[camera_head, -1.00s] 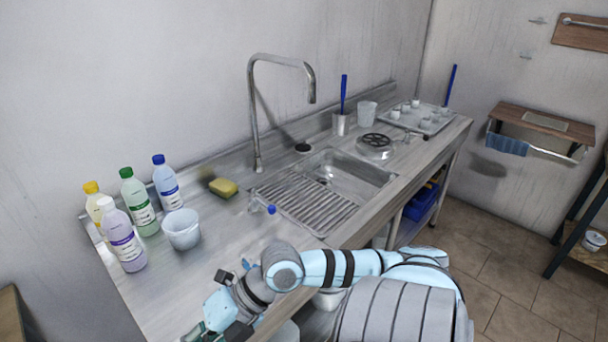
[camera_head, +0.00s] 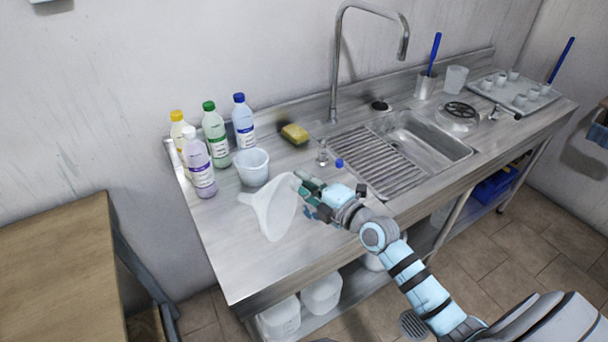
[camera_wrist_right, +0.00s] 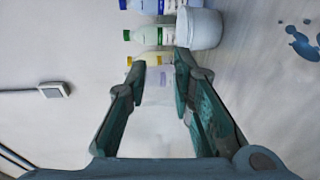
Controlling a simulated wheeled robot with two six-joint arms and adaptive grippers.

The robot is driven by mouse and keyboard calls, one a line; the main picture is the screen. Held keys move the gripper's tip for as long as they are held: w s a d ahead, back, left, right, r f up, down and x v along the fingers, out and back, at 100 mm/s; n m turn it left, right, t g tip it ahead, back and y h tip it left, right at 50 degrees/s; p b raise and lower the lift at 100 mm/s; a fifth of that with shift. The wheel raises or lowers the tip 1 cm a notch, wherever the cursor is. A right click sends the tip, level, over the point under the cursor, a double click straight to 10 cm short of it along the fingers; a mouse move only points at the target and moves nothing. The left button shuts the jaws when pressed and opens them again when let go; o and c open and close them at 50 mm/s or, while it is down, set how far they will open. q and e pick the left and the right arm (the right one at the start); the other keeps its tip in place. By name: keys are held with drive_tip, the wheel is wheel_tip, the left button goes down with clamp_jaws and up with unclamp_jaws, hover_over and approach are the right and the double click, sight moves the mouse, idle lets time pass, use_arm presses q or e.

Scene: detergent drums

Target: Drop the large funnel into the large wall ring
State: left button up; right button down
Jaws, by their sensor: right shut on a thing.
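The large funnel (camera_head: 275,210) is whitish and translucent. In the head view it is tilted above the counter's front part, with its spout toward the left. My right gripper (camera_head: 303,195) is shut on the funnel at its right side. In the right wrist view the green fingers (camera_wrist_right: 160,85) stand apart, with a faint, see-through shape of the funnel between them. I cannot make out the large wall ring in either current view. My left gripper is not in view.
Several bottles (camera_head: 215,135) and a white bucket (camera_head: 252,168) stand behind the funnel. A sponge (camera_head: 294,134), a tap (camera_head: 338,60) and a sink (camera_head: 425,140) lie further right. A wooden table (camera_head: 60,260) is at left. The counter's front left (camera_head: 235,270) is clear.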

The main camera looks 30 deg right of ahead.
drive_tip(key=f+b, duration=0.2)
drive_tip(key=w+f+m+t+h+b, duration=0.1)
drive_tip(key=f+b, duration=0.1)
drive_tip(key=w+f+h+b, duration=0.1)
drive_tip(key=f+b, duration=0.2)
drive_tip(key=shift+w+d+m+t, duration=0.2)
drive_tip(key=shift+d+m+t, duration=0.1)
drive_tip(key=shift+t, duration=0.1)
drive_tip(key=shift+r, duration=0.1)
